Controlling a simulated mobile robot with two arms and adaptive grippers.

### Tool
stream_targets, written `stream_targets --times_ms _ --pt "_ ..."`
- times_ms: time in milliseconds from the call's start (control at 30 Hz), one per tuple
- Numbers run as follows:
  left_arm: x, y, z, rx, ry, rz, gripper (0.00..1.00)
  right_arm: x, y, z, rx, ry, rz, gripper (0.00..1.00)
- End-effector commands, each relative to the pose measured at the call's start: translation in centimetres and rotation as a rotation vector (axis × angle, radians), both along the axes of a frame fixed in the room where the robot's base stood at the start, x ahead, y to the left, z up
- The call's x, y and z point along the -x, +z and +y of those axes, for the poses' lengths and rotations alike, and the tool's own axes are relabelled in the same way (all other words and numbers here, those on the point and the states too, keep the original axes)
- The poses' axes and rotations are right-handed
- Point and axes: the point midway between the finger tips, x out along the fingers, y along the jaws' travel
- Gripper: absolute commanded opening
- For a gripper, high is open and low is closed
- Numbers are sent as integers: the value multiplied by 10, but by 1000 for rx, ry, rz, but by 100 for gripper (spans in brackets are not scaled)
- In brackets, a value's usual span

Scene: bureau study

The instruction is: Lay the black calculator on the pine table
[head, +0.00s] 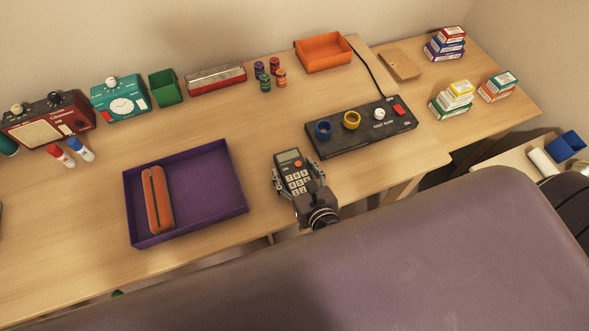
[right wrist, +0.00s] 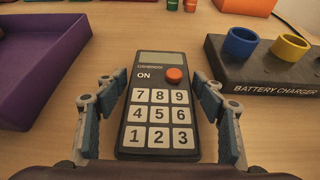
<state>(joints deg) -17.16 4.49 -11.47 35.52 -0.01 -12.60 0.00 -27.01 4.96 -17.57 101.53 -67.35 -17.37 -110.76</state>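The black calculator (head: 290,161), with white keys and an orange button, lies face up near the front edge of a light wooden desk (head: 277,110). My right gripper (head: 298,177) is around its lower part. In the right wrist view the calculator (right wrist: 158,105) is between the two blue-padded fingers of the right gripper (right wrist: 160,85). Narrow gaps show beside it, so the fingers look open. A second light wooden table (head: 490,57) adjoins at the right; I cannot tell which surface is the pine table. My left gripper is not in view.
A black battery charger (head: 365,138) is just right of the calculator. A purple tray (head: 215,185) holding an orange case (head: 158,198) is to the left. Radios and small containers line the back. Stacked boxes (head: 455,97) occupy the right table. Bare wood shows behind the calculator.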

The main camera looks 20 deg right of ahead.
Motion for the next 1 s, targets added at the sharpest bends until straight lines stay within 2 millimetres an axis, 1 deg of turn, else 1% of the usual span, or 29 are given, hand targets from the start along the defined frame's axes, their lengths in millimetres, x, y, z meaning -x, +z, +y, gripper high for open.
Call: stream_targets --times_ms 300,433,567,800,1000 --pt "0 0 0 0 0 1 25 0 1 0 0 0 0 71" --pt "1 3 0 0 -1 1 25 2 5 0 0 0 0 71" --pt "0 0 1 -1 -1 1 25 19 8 -1 1 0 2 71" --pt "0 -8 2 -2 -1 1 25 60 26 -2 0 0 2 71" --pt "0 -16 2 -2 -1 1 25 90 38 -3 -1 0 2 71"
